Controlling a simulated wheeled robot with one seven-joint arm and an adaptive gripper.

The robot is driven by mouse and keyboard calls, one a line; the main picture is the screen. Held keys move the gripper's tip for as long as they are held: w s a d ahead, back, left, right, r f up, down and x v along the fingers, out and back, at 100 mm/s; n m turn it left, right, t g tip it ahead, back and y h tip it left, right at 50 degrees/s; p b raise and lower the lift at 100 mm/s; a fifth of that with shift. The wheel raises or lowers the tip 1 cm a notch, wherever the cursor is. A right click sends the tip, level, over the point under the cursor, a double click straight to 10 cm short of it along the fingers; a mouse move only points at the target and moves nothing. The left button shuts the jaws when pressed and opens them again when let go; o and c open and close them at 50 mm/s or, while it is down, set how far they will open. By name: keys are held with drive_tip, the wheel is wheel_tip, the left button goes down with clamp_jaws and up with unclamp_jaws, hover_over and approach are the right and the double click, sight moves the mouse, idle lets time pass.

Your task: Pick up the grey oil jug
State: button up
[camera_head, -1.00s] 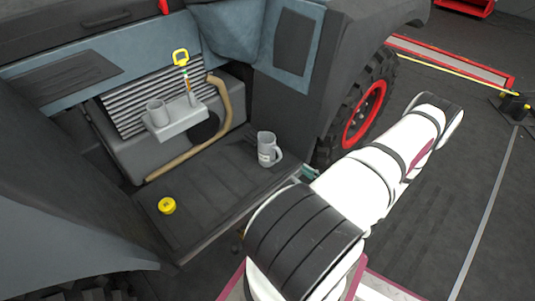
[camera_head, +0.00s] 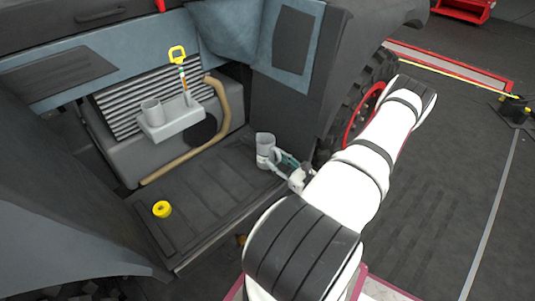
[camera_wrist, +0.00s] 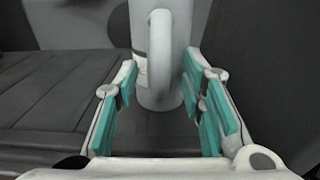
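The grey oil jug (camera_head: 265,146) stands upright on the dark ribbed ledge, near its right end. In the wrist view my gripper (camera_wrist: 161,80) is open, with one teal-padded finger left of the jug and the other right of the handle. The fingertips are around the jug's lower part. I cannot tell whether either finger touches it.
A yellow cap (camera_head: 162,209) lies on the ledge (camera_head: 205,190) at the left. The vehicle's dark body rises behind the jug; a wheel is right.

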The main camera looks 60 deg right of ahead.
drive_tip(key=shift+c, duration=0.6)
clamp_jaws()
drive_tip(key=shift+r, duration=0.1)
drive_tip(key=shift+r+p, duration=0.95)
drive_tip(key=shift+r, duration=0.45)
drive_tip(key=s+a+r+p, duration=0.2)
drive_tip(key=s+a+p, duration=0.2)
drive_tip(key=s, duration=0.9)
drive_tip(key=shift+s+a+p, duration=0.3)
drive_tip(key=shift+s+a, duration=0.1)
drive_tip(key=shift+a, duration=1.45)
drive_tip(key=shift+s, duration=0.1)
